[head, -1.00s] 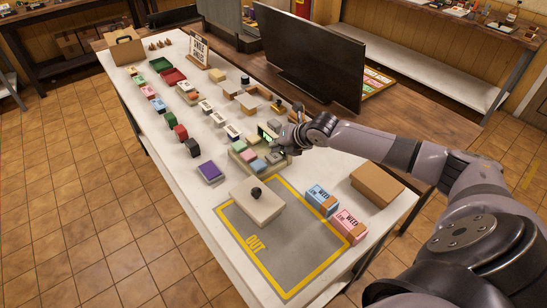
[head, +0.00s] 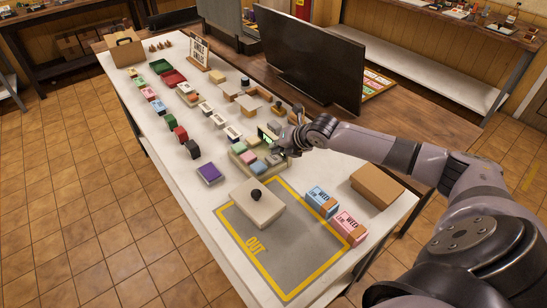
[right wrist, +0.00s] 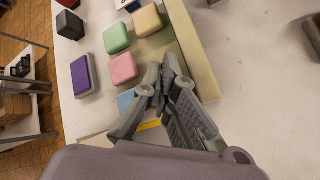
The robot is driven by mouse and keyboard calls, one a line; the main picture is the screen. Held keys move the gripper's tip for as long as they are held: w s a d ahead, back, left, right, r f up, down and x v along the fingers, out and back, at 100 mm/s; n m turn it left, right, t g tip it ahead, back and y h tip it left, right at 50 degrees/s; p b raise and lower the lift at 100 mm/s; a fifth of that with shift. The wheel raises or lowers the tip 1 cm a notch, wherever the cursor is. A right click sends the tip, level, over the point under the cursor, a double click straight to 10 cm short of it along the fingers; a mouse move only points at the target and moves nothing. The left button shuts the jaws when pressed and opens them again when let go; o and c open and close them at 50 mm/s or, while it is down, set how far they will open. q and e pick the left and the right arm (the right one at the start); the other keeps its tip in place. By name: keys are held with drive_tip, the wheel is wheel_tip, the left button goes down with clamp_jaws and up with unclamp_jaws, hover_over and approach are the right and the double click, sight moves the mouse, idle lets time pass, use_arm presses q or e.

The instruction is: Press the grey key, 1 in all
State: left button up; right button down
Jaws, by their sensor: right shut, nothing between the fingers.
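The key box (head: 284,158) is a beige block with a small lit green screen (head: 265,132) at its back; its rim also shows in the right wrist view (right wrist: 196,62). Its keys are green (right wrist: 116,38), cream (right wrist: 147,20), pink (right wrist: 123,69), blue (right wrist: 125,98) and grey. The grey key (head: 273,159) shows at the box's right front in the head view; in the right wrist view my fingers hide it. My right gripper (right wrist: 162,75) is shut and empty, over the box's right side. I cannot tell whether its tips touch a key. My left gripper is out of view.
A beige block with a black knob (head: 257,195) stands at the grey OUT mat's edge (head: 285,262). A purple-topped block (head: 209,173) lies left of the key box. Blue and pink boxes (head: 322,201) and a cardboard box (head: 377,185) are at right. A dark screen (head: 310,65) stands behind.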

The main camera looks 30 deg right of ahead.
sight(276, 156)
drive_tip(key=shift+f, duration=0.1)
drive_tip(key=shift+f, duration=0.3)
drive_tip(key=shift+f+b, duration=0.3)
drive_tip(key=shift+f, duration=0.3)
idle(0.8)
drive_tip(key=shift+r, duration=0.1)
drive_tip(key=shift+r+p, duration=0.9)
drive_tip(key=shift+p, duration=0.1)
drive_tip(key=shift+r, duration=0.1)
wheel_tip(276, 156, up, 5)
drive_tip(key=p, duration=0.4)
drive_tip(key=shift+p, duration=0.4)
